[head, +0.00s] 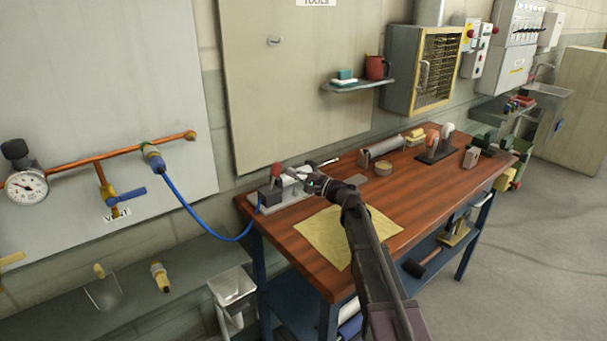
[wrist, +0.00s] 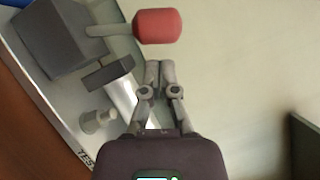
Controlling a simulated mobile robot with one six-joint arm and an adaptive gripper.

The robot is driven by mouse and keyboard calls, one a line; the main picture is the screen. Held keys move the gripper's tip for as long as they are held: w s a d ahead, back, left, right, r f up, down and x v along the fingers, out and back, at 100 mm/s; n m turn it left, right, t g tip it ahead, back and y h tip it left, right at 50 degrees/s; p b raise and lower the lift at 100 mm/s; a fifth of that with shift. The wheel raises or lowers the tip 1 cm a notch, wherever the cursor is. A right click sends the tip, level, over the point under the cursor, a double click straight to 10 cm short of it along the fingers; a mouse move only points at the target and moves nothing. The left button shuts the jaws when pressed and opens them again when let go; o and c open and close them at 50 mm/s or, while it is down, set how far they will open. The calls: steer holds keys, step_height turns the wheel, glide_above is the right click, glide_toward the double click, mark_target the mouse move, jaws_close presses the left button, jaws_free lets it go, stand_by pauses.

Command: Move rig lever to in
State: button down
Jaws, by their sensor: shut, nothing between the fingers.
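The rig (head: 282,190) is a grey device on a light base plate at the left rear corner of the wooden workbench. In the wrist view its dark block (wrist: 62,38) and light base plate (wrist: 20,65) show at the left. A lever with a red knob (wrist: 157,26) extends right from the dark block; the red knob also shows in the head view (head: 276,169). My gripper (wrist: 158,66) is shut and empty, just below the red knob in the wrist view, with a small gap seeming to show between them. In the head view my gripper (head: 308,180) is right of the red knob.
A blue hose (head: 205,222) runs from the wall pipe to the rig. A yellow sheet (head: 330,235) lies on the bench (head: 405,185) in front. A grey cylinder (head: 382,146) and other items stand farther right. A wall shelf (head: 357,86) hangs above.

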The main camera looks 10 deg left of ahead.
steer(key=shift+s+a+r, duration=0.2)
steer(key=shift+a, duration=0.3)
steer(key=shift+d+r+p, duration=0.1)
steer(key=shift+d+p, duration=0.05)
steer(key=shift+p, duration=0.15)
